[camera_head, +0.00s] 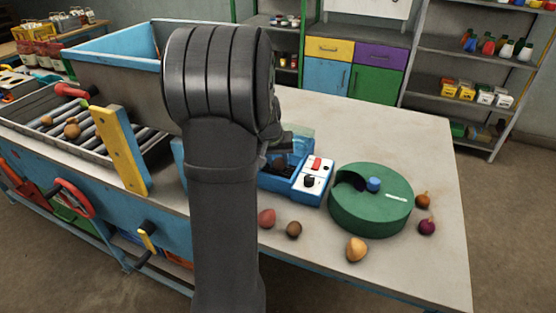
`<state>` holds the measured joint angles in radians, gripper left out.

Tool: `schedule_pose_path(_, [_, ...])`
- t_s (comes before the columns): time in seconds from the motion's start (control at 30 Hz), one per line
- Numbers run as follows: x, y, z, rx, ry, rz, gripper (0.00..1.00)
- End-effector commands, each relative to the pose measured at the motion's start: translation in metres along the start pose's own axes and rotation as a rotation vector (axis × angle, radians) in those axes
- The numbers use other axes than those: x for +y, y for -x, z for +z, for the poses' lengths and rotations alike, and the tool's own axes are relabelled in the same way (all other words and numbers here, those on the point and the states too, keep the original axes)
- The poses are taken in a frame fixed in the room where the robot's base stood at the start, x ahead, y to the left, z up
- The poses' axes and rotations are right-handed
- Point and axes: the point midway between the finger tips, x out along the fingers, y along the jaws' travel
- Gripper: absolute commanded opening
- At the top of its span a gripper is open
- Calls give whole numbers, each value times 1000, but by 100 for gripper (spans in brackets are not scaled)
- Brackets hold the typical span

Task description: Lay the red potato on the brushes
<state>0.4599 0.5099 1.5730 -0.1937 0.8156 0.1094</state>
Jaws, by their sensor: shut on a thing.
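A reddish, rounded potato (267,218) lies on the table right of my arm, in front of the blue machine. It looks like the red potato. The brushes (98,137) are a row of grey rollers in the trough at the left, with small brown potatoes (71,131) on them. My gripper (284,146) shows only partly behind my arm, above the blue machine (288,182). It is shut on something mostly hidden. A dark brown lump (279,164) shows just below it; I cannot tell whether this is the held thing.
A yellow upright board (122,150) and a blue-rimmed hopper (115,45) border the brushes. A green drum (371,204) stands right of the blue machine. A brown potato (294,229), a yellow onion (357,249) and a red onion (427,227) lie nearby.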

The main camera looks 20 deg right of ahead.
Motion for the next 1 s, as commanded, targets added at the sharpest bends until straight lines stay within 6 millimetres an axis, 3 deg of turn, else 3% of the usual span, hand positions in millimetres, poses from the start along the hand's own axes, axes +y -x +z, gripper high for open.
schedule_pose_path(0.17, [0,-3,1,-1,0,0,11])
schedule_pose_path(0.2, [0,-3,1,0,0,0,39])
schedule_pose_path(0.3, [0,-3,1,0,0,0,55])
schedule_pose_path(0.67, [0,3,0,1,0,0,55])
schedule_pose_path(1.0, [0,69,-1,4,-1,-1,55])
